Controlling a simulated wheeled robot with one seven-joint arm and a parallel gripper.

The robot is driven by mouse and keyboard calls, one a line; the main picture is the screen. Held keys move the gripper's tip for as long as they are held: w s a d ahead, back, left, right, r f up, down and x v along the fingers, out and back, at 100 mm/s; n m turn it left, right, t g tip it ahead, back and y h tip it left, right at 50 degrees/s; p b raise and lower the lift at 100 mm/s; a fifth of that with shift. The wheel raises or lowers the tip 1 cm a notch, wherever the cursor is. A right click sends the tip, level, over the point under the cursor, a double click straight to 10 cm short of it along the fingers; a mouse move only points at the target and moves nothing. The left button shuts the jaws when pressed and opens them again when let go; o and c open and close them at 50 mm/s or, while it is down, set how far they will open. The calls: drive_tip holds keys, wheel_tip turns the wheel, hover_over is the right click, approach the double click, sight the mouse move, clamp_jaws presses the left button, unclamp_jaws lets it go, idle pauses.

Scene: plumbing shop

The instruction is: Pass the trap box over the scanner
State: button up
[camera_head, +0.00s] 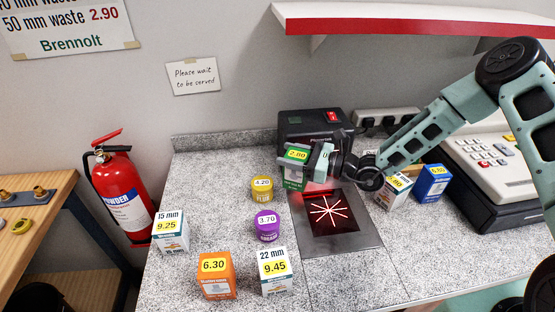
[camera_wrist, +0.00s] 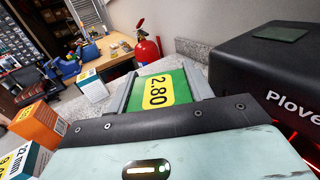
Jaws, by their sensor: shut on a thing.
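My gripper (camera_head: 308,162) is shut on a green and white box (camera_head: 291,183) with a yellow 2.80 label. I take it as the trap box; its name cannot be read. In the wrist view the green box (camera_wrist: 178,84) sits between the two grey fingers. The scanner (camera_head: 352,241) is set flat in the counter, with a dark glass window and glowing red crossed lines. The box is above the counter, at the scanner's far left end, in front of the black Plovertek unit (camera_head: 302,126).
On the counter stand a yellow tub (camera_head: 262,190), a purple tub (camera_head: 267,225), an orange 6.30 box (camera_head: 215,275), a 22 mm box (camera_head: 274,271) and a 15 mm box (camera_head: 171,232). Right are a white box (camera_head: 393,190), a blue box (camera_head: 430,183) and a till (camera_head: 490,165).

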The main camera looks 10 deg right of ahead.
drive_tip(key=d, duration=2)
drive_tip(key=shift+d, duration=0.1)
drive_tip(key=s+d+r+p, duration=0.2)
drive_tip(key=s+r+p, duration=0.1)
drive_tip(key=r+p, duration=0.1)
drive_tip(key=shift+r, duration=0.55)
